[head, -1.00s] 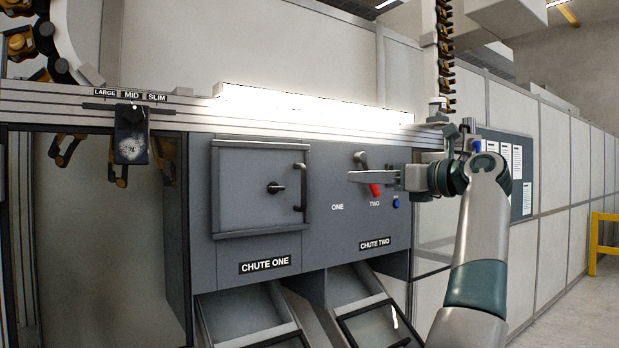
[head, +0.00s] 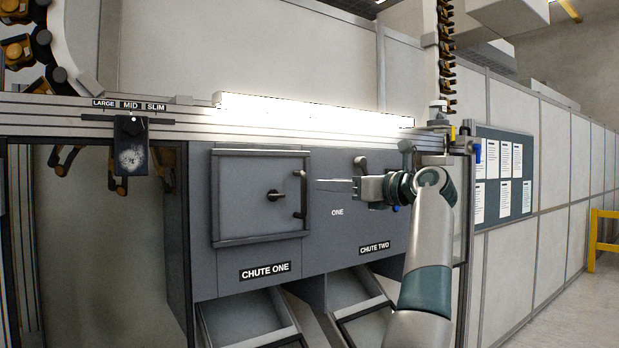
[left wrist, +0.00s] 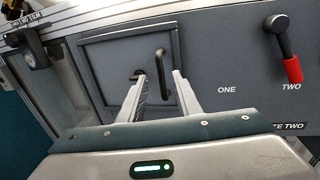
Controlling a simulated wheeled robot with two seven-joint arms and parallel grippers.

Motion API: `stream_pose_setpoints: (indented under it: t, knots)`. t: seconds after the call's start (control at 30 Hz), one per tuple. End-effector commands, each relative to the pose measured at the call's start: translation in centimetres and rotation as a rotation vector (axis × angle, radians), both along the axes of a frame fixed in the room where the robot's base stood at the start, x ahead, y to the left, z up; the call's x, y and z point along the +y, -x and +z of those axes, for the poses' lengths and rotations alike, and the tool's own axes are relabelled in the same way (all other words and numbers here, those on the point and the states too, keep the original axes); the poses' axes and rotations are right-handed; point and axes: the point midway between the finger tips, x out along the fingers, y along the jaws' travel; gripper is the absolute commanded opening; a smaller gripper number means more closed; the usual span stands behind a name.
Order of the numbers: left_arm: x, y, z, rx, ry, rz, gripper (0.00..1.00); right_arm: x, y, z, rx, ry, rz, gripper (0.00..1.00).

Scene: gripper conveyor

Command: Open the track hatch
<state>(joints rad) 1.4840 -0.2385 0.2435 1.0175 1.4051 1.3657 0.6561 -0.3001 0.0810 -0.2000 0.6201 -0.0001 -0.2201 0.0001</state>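The grey square hatch (head: 240,190) sits above the CHUTE ONE label and looks closed. It has a dark round-ended latch knob (head: 275,195) and a vertical bar handle (head: 301,208) near its right edge. My left gripper (head: 322,185) is just right of the handle, fingers pointing at it. In the left wrist view, the open fingers (left wrist: 157,92) have a gap between them; the handle (left wrist: 165,66) appears ahead, in line with that gap. I see no contact. The hatch panel (left wrist: 108,60) also shows there. My right gripper is not in view.
A lever with a red grip (left wrist: 292,68) is on the panel by the TWO label, right of the hatch. A size selector slider (head: 131,150) hangs from the rail at left. Open chute bins (head: 250,315) stand below. A bright light bar (head: 310,108) runs above.

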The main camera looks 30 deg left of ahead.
Motion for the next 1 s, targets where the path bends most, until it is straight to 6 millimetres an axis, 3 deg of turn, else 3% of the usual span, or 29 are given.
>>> stream_pose_setpoints:
  t: [0.2, 0.5, 0.93, 1.0]
  knots:
    - [4.0, -0.8, 0.4, 0.0, -0.001, 0.004, 0.31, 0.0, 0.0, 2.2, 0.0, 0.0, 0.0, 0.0]
    - [7.5, -1.6, 0.2, 0.001, -0.001, 0.002, 0.31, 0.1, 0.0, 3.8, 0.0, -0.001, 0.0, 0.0]
    - [8.1, -1.7, 0.0, 0.0, 0.0, 0.0, 0.31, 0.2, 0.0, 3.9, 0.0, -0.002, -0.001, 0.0]
    - [8.1, -1.7, 0.0, 0.0, 0.0, 0.0, 0.17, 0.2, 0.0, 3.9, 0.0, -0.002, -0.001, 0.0]
